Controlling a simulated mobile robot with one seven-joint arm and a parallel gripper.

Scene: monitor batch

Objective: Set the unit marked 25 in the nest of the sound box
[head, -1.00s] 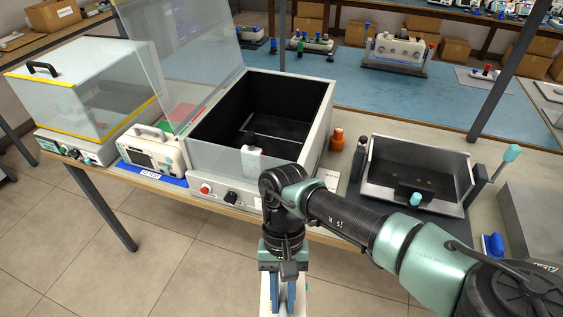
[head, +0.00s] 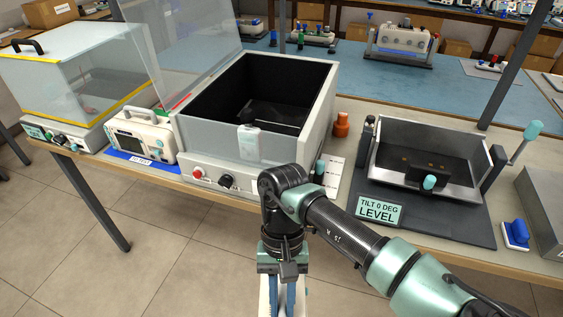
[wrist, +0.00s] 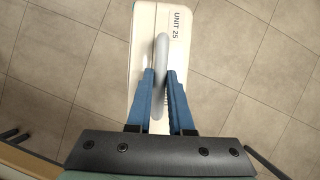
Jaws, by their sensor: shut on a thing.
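My gripper (wrist: 160,100) is shut on the grey handle of a white unit marked UNIT 25 (wrist: 145,48) in the wrist view. The unit hangs over the tiled floor, in front of the bench. In the head view my gripper (head: 277,294) is at the bottom edge, and only a sliver of the unit shows beside the fingers. The open black-lined box (head: 238,143), which seems to be the sound box, stands on the bench ahead, its clear lid raised. A dark fitting shows on its floor; the nest's details are hard to make out.
A white monitor (head: 143,138) on a blue mat and a clear yellow-edged box (head: 75,75) stand left of the black-lined box. An orange knobbed object (head: 341,124) and a tilt tray marked level (head: 425,190) stand right. The bench's front edge lies between gripper and box.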

